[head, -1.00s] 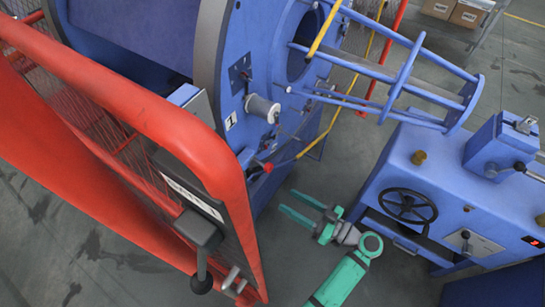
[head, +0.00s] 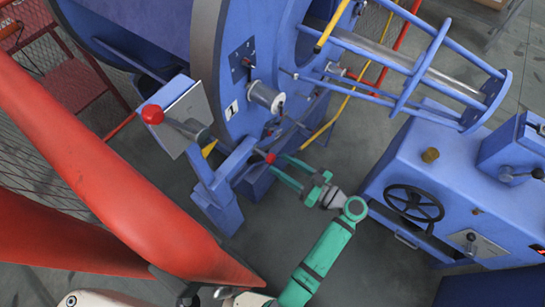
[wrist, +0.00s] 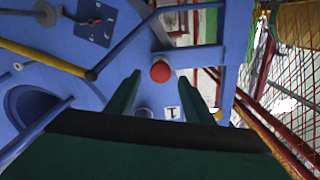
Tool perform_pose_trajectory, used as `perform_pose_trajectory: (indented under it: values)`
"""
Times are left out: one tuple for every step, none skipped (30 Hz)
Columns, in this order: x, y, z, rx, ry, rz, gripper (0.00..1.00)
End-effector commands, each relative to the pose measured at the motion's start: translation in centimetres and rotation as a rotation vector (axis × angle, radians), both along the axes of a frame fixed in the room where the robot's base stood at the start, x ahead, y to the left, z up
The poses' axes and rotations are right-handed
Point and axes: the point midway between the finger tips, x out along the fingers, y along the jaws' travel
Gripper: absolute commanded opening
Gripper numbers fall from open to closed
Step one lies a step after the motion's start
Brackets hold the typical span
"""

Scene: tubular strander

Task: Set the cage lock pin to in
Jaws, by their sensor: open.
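A red ball knob (head: 270,158) sits at the end of a blue bracket low on the machine; I take it for the cage lock pin's handle. My gripper (head: 275,165) is green and open, with its two fingers pointing at this knob. In the wrist view the red knob (wrist: 160,71) is centred between the fingertips (wrist: 160,77), with a gap on both sides. I cannot tell how deep it sits between the fingers. The pin's shaft is hidden behind the knob.
A larger red-knobbed lever (head: 152,114) stands on a box at the left. A red guard (head: 120,180) fills the lower left. A blue console with a black handwheel (head: 413,203) stands at the right. The blue tubular frame (head: 405,80) reaches across above. Grey floor is clear between.

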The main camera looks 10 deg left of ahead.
Motion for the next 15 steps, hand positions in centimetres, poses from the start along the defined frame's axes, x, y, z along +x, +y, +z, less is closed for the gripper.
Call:
perform_pose_trajectory:
  values:
    - [0.3,0.9,0.0,0.0,0.0,0.003,0.47]
    - [0.5,1.4,0.0,0.0,0.0,0.002,0.47]
    - [0.7,1.9,0.0,0.0,0.0,0.003,0.47]
    - [0.9,2.3,0.0,0.0,0.0,0.002,0.47]
    - [1.1,2.6,0.0,0.0,-0.001,0.001,0.47]
    - [1.2,3.1,0.0,0.0,-0.001,0.001,0.47]
    - [1.4,3.4,0.0,0.0,-0.001,0.002,0.47]
    - [1.5,3.6,0.0,0.0,-0.001,0.001,0.47]
    - [1.6,3.9,0.0,0.0,-0.001,0.0,0.47]
    - [1.7,4.0,0.0,0.0,-0.001,0.0,0.47]
    - [1.7,4.2,0.0,0.0,-0.001,0.001,0.47]
    - [1.8,4.3,0.0,0.0,-0.001,0.001,0.47]
    - [1.8,4.4,0.0,0.0,-0.001,0.001,0.47]
    - [1.8,4.5,0.0,0.0,-0.001,0.001,0.47]
    - [1.9,4.5,0.0,0.0,-0.001,0.0,0.47]
